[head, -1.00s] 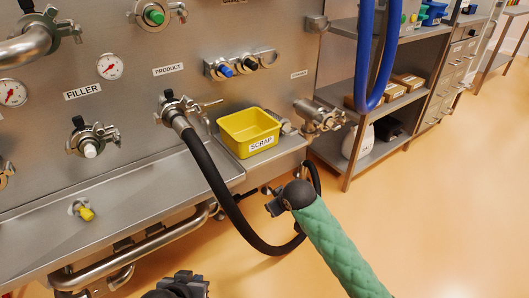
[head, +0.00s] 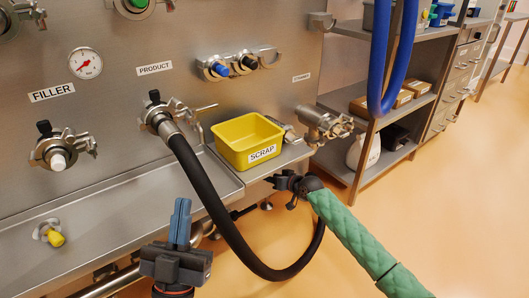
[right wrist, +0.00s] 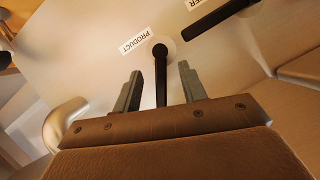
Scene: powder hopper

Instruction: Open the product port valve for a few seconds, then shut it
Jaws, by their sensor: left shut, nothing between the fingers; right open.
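In the right wrist view the black handle (right wrist: 160,75) shows between my two fingers, below the upside-down PRODUCT label. My right gripper (head: 276,182) is open and empty, right of the hose in the head view; it appears apart from the handle. My left gripper (head: 181,222) is shut and empty, pointing up at the lower middle, in front of the panel's ledge.
A yellow SCRAP bin (head: 247,140) sits on the ledge right of the port. The black hose (head: 207,190) loops down between my grippers. The filler port (head: 58,152) is to the left. A blue hose (head: 390,60) hangs before the shelves (head: 352,145).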

